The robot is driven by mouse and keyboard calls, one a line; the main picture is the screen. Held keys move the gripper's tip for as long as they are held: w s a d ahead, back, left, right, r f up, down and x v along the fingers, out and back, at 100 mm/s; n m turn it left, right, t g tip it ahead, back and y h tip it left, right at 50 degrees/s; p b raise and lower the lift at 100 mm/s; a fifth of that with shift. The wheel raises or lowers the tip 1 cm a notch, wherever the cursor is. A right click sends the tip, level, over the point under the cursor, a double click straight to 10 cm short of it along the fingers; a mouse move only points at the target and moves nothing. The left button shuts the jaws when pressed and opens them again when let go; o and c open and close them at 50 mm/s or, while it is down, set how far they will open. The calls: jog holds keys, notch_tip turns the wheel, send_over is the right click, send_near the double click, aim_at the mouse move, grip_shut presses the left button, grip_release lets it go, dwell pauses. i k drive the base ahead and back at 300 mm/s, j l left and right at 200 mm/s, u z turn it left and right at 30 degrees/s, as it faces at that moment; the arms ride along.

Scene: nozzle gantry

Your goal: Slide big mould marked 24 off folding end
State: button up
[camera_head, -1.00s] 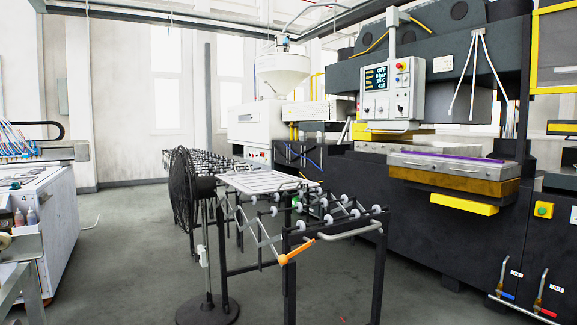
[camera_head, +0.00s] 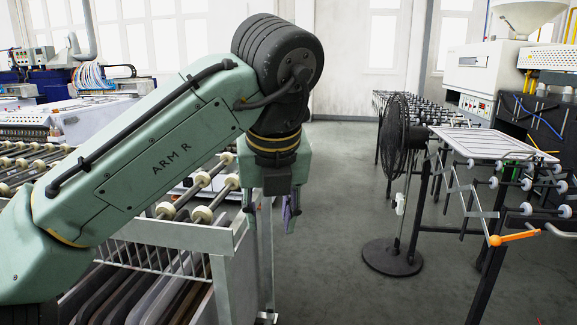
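A folding roller end (camera_head: 470,200) with crossed links, small white rollers and an orange handle (camera_head: 514,238) stands at the right. A flat pale slatted panel (camera_head: 490,143) lies on top of it. No number 24 can be read on it, so I cannot tell if it is the big mould. My gripper (camera_head: 269,215) hangs pointing down left of centre, in front of the near roller table. Its fingers are apart with nothing visible between them. It is well left of the folding end and apart from it.
A black fan (camera_head: 398,140) on a round base stands just left of the folding end. A roller table (camera_head: 203,216) with flat boards (camera_head: 130,298) stored upright below is at the left, partly behind my arm. Grey floor (camera_head: 330,230) between is clear.

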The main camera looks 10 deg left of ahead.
aim_at(471, 142)
jog(key=i+l+z, duration=0.65)
jog(key=z, duration=0.15)
jog(key=i+l+z, duration=0.2)
jog(key=i+z, duration=0.2)
jog(key=i+l+z, duration=0.15)
jog(key=i+z, duration=0.25)
jog(key=i+l+z, duration=0.1)
jog(key=i+z, duration=0.9)
jog(key=i, duration=1)
jog(key=i+u, duration=0.7)
jog(key=i+l+u, duration=0.15)
jog(key=i+u, duration=0.5)
jog(key=u, duration=0.2)
jog(key=i+u, duration=0.25)
jog(key=u, duration=0.2)
jog(key=i+l+u, duration=0.2)
jog(key=u, duration=0.25)
jog(key=i+l+u, duration=0.1)
jog(key=i+u, duration=0.15)
jog(key=u, duration=0.2)
jog(key=i+l+u, duration=0.15)
jog(key=u, duration=0.25)
jog(key=i+l+u, duration=0.2)
jog(key=u, duration=0.25)
jog(key=i+l+u, duration=0.3)
jog(key=l+u, duration=0.35)
jog(key=i+l+u, duration=0.3)
jog(key=k+j, duration=0.05)
jog(key=k, duration=0.05)
